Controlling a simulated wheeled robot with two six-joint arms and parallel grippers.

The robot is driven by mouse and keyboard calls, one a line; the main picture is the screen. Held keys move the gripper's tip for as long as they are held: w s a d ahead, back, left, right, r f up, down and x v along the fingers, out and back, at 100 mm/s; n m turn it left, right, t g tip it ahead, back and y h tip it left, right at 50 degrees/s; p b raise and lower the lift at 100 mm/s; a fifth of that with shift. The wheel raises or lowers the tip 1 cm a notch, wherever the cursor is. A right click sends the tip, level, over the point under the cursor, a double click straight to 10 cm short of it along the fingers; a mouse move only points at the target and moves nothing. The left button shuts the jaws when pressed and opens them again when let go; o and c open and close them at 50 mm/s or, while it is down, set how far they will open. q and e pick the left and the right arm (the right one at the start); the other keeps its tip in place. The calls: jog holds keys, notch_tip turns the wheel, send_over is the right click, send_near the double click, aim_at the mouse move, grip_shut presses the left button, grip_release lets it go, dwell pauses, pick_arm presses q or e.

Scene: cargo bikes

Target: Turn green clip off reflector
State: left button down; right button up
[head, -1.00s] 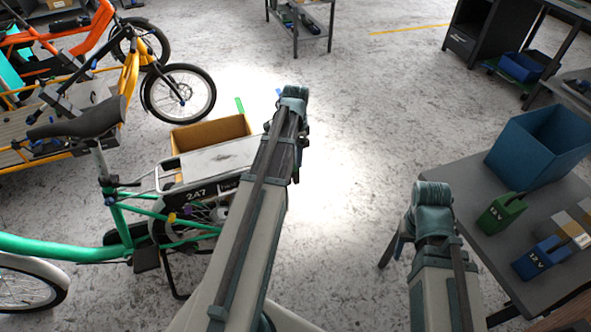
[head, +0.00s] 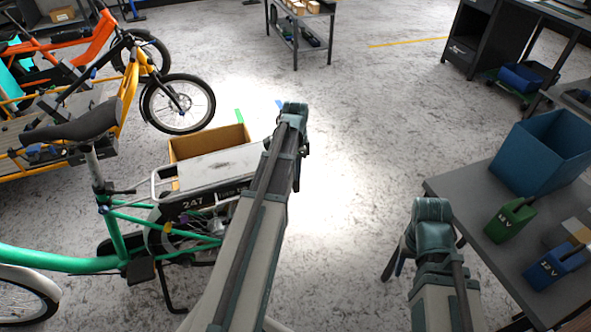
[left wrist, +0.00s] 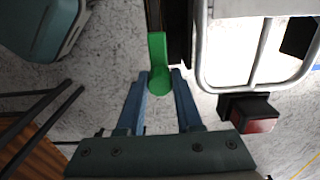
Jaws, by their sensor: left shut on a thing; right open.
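The green clip (left wrist: 158,62) is in the left wrist view, with a rounded lower end and a flat upright part above it. My left gripper (left wrist: 160,84) is shut on the rounded end, one blue finger on each side. The red reflector (left wrist: 254,120) in its black housing is to the right of the clip, below the white tube rack. In the head view my left arm hides the clip, the reflector and the left fingertips. My right gripper (head: 400,264) is open, beside the table at right, well away from the bike.
The green bike's rack (head: 215,166) is left of my left arm. An open cardboard box (head: 207,141) stands behind it, with a green strip (head: 240,116) nearby. The grey table (head: 463,188) at right holds a blue bin (head: 541,152) and batteries. Floor between is clear.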

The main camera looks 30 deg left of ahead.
pick_arm(q)
jog(key=shift+n, duration=0.4)
jog(key=n, duration=0.3)
jog(key=shift+n, duration=0.4)
jog(key=n, duration=0.4)
jog(key=shift+n, duration=0.3)
jog(key=n, duration=0.4)
jog(key=shift+n, duration=2.4)
jog(key=c, duration=0.6)
grip_release()
